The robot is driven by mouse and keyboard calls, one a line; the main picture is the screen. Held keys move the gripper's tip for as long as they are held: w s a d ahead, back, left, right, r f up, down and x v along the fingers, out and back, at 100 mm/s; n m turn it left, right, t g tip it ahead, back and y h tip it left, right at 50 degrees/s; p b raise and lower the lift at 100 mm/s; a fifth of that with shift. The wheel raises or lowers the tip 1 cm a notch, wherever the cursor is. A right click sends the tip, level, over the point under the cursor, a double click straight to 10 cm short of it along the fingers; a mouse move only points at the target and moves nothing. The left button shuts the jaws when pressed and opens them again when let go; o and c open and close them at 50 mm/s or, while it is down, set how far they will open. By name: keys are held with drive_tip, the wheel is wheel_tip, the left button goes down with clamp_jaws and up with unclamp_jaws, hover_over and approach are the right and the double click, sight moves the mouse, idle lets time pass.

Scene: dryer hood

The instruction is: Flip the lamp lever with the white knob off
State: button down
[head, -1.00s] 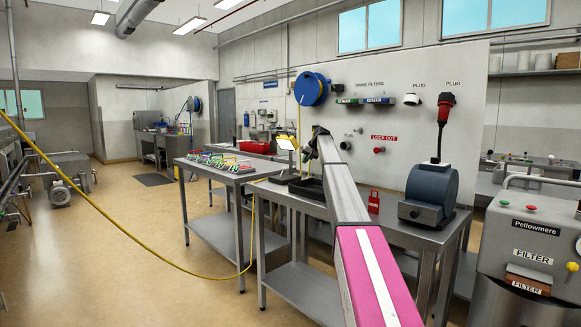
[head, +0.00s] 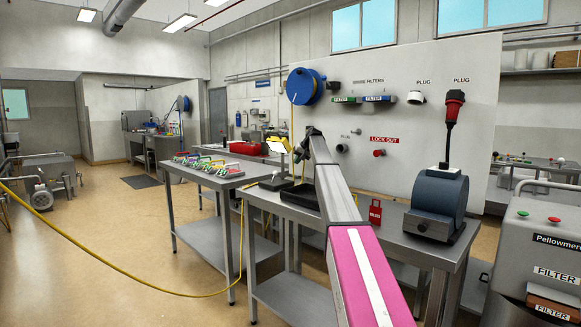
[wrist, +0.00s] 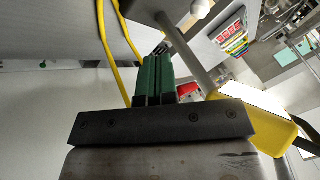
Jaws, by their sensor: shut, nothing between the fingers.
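The lamp (head: 278,145) has a yellow head with a lit white panel and stands on a dark base (head: 275,183) at the bench's left end. In the wrist view its yellow head (wrist: 262,125) is at the right, with a grey post running up-left from it. A white knob (wrist: 200,8) shows at the top edge, beside the post; its lever is mostly hidden, so I cannot tell its position. My gripper (head: 299,154) is just right of the lamp head in the head view. In the wrist view the green fingers of my gripper (wrist: 154,62) are shut and empty, apart from the knob.
A black tray (head: 300,194) lies beside the lamp base. A blue-grey machine (head: 437,200) and a red lockout tag (head: 375,212) are farther right. A yellow hose (head: 130,270) hangs across the left. A table with coloured items (head: 205,167) stands left of the bench.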

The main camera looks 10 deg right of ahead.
drive_tip(key=x, duration=0.9)
drive_tip(key=shift+w+a+f, duration=0.1)
drive_tip(key=shift+f, duration=0.1)
drive_tip(key=a, duration=0.2)
drive_tip(key=shift+w+a+r, duration=0.15)
drive_tip(key=shift+a, duration=0.8)
drive_tip(key=shift+a+r, duration=0.1)
drive_tip(key=shift+a+r, duration=0.1)
